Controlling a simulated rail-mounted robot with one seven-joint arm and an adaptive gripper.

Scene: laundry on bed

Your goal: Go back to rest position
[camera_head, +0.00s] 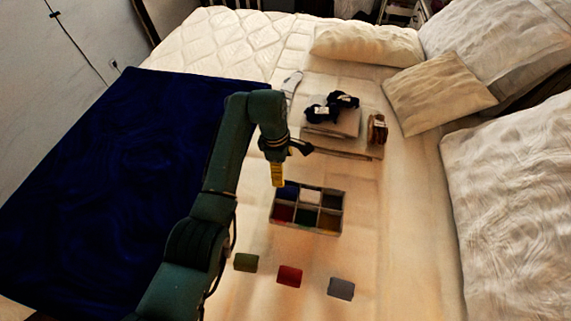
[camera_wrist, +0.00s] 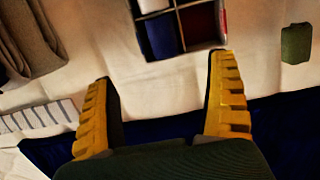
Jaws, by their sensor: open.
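My gripper (camera_head: 278,174) hangs from my green arm in the head view, just left of the divided box and above the bed. In the wrist view my gripper (camera_wrist: 165,100) has its two yellow fingers spread wide, with nothing between them but bed sheet below. The divided box (camera_head: 308,208) lies on the bed with cloths in its compartments. Its near part also shows in the wrist view (camera_wrist: 180,53), beyond the fingertips. The fingers are apart from the box.
A green roll (camera_head: 246,262), a red roll (camera_head: 289,275) and a grey roll (camera_head: 341,288) lie in front of the box. Folded cloths (camera_head: 340,125) with dark items on top lie behind. A dark blue blanket (camera_head: 110,170) covers the left side. Pillows (camera_head: 440,92) lie right.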

